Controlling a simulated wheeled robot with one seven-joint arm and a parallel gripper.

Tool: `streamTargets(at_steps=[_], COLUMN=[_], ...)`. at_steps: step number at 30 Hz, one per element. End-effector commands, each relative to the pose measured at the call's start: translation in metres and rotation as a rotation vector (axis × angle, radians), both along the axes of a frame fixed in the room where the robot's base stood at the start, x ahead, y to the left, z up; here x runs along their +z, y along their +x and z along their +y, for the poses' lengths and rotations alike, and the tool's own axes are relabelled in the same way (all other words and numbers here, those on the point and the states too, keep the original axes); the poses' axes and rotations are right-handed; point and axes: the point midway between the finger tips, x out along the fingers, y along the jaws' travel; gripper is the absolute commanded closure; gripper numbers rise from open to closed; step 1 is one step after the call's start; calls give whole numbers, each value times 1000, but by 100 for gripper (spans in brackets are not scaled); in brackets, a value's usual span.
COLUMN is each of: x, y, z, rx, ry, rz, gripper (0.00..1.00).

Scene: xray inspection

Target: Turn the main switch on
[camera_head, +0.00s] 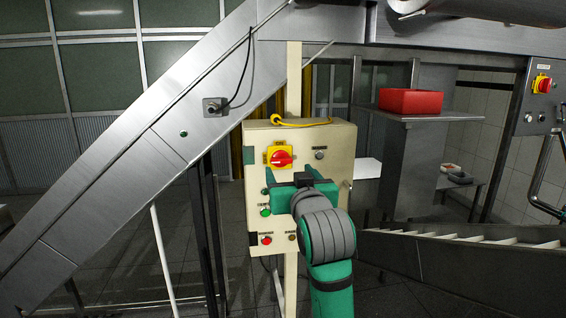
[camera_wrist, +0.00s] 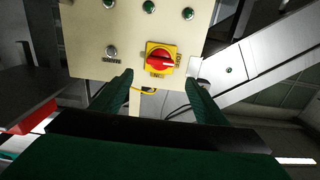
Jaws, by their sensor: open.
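The main switch (camera_head: 280,157) is a red rotary knob on a yellow plate, at the upper left of a beige control box. In the wrist view the switch (camera_wrist: 161,60) appears upside down, with its red handle lying roughly horizontal. Small lettering sits beside and below the handle; I cannot read all of it. My gripper (camera_head: 289,178) is in front of the box, just below the switch in the head view. In the wrist view my gripper (camera_wrist: 160,82) has its green fingers spread to either side of the switch, empty and apart from the knob.
The control box (camera_head: 333,150) also carries several small buttons, including a green one (camera_head: 265,212) and a red one (camera_head: 267,240). A yellow cable (camera_head: 300,122) lies on top. A slanted metal conveyor (camera_head: 150,140) rises at left. Another red-yellow switch (camera_head: 542,84) is at far right.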

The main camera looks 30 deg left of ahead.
Motion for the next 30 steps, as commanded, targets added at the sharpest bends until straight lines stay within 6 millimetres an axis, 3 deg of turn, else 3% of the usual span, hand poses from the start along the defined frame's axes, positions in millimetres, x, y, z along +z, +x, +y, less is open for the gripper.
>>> streamTargets(at_steps=[15, 29, 30], x=[-1, -1, -1], y=[63, 72, 72], z=[52, 60, 60], rx=[0, -1, -1], ry=[-1, 0, 0], rz=[1, 0, 0], gripper=[33, 33, 40])
